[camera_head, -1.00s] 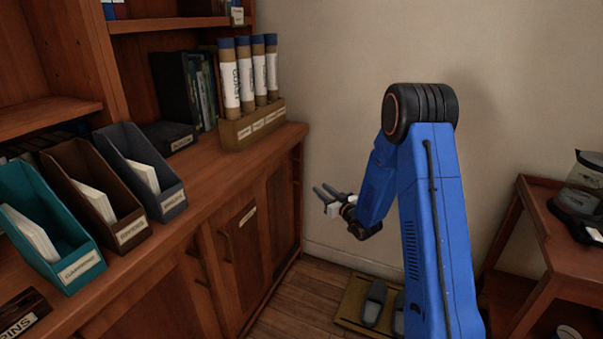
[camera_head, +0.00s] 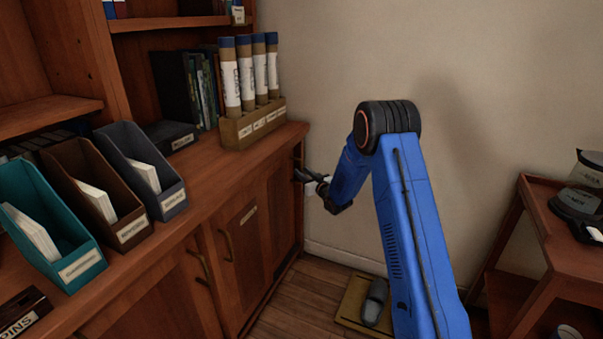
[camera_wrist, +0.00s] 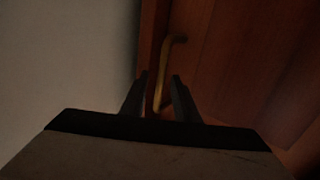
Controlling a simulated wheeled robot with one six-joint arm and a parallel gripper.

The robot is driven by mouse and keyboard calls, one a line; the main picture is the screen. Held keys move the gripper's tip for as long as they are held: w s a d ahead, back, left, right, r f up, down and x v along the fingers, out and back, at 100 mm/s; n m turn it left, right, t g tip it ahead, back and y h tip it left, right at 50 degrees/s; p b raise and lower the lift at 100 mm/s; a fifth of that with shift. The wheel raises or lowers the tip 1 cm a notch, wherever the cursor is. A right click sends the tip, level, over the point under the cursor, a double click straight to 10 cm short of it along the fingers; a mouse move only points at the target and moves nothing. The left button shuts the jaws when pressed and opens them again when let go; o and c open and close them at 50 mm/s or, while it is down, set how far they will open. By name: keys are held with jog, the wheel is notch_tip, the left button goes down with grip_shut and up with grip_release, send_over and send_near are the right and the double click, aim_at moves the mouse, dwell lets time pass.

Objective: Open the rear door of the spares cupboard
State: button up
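The spares cupboard is the wooden base unit (camera_head: 235,190) on the left in the head view, with its doors below the worktop. Its far door (camera_head: 279,215) is by the wall and looks shut. My gripper (camera_head: 300,176) is at the upper part of this far end. In the wrist view a brass bar handle (camera_wrist: 172,60) stands on a reddish door panel (camera_wrist: 235,60). The two dark fingers of my gripper (camera_wrist: 159,90) are open, one on each side of the handle's lower part. I cannot tell whether they touch it.
A nearer door has a label and a curved handle (camera_head: 228,245). Magazine files (camera_head: 145,185) and a tube rack (camera_head: 253,125) stand on the worktop. The wall (camera_head: 330,130) is close behind my gripper.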

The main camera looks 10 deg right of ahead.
jog(key=shift+w+a, duration=0.3)
jog(key=shift+w, duration=0.35)
jog(key=shift+c, duration=0.7)
grip_shut()
jog(key=s+a, duration=1.2)
jog(key=s, duration=0.5)
jog(key=shift+s+a, duration=0.2)
jog(key=shift+a, duration=0.1)
jog(key=shift+o, duration=0.7)
grip_release()
